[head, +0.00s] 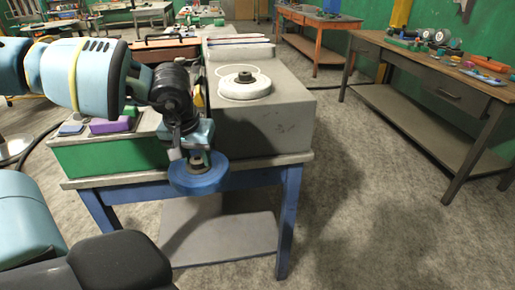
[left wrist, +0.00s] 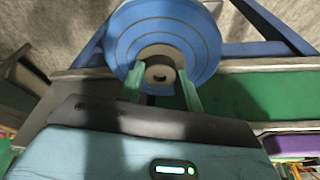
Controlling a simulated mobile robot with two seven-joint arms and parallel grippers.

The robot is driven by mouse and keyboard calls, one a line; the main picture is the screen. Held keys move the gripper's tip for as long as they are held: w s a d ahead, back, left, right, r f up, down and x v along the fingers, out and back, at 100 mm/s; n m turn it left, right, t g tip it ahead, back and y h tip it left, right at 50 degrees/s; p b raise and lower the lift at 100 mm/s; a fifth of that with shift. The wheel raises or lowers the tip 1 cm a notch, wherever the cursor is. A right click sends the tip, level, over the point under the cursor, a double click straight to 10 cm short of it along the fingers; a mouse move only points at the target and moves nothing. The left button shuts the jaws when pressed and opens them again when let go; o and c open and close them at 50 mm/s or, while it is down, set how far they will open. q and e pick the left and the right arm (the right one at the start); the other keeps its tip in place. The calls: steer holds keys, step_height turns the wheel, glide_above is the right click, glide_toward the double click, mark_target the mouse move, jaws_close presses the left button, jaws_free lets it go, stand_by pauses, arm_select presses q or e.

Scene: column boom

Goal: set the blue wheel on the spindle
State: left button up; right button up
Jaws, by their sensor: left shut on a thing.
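The blue wheel (head: 199,177) hangs from my left gripper (head: 196,155), in front of the blue-legged bench's front edge and lower than the grey block's top. In the left wrist view the blue wheel (left wrist: 198,30) shows concentric rings, and the two green fingers of the left gripper (left wrist: 161,88) are shut at its pale hub. On the grey block (head: 285,115) lies a white disc (head: 236,92) with a short dark round piece (head: 245,77) at its middle; I cannot tell whether this is the spindle. My right gripper is out of view.
A wooden table (head: 420,60) with several small parts stands at the right. The floor between is clear.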

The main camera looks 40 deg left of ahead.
mark_target(187, 170)
arm_select(q)
steer(key=shift+s+a+f+n, duration=0.2)
steer(key=shift+s+a+f, duration=0.15)
steer(key=shift+s+f, duration=0.25)
steer(key=shift+s+a+f+n, duration=0.2)
steer(key=shift+s+a+f, duration=0.15)
steer(key=shift+f, duration=0.3)
steer(key=shift+s+f, duration=0.2)
steer(key=shift+f, duration=0.2)
steer(key=shift+d, duration=0.1)
